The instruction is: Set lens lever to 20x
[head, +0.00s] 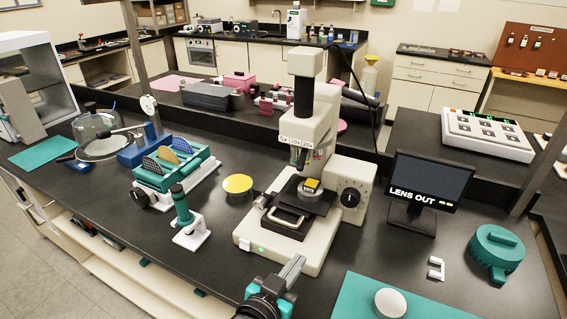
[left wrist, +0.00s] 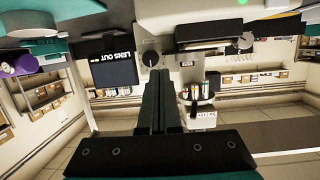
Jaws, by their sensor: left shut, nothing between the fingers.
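The cream stylus profiler (head: 321,128) stands on the dark bench. Its head carries a plate marked 5x, 10x and 20x (head: 296,142). A small lens turret with the lever area (head: 300,157) sits just below the plate; the lever's exact position is too small to tell. The monitor (head: 429,184) reads LENS OUT. My left gripper (head: 297,262) is shut and empty, in front of the profiler's base and well below the lens plate. In the left wrist view, which is upside down, its closed fingers (left wrist: 163,85) point toward the profiler, whose lens plate (left wrist: 206,115) shows beyond.
A focus knob (head: 350,198) is on the profiler's right side. A yellow-topped sample (head: 311,186) sits on its stage. A teal stamp-like tool (head: 182,207) and a wafer rack (head: 173,166) stand left. A teal mat (head: 370,290) and round teal case (head: 497,247) lie right.

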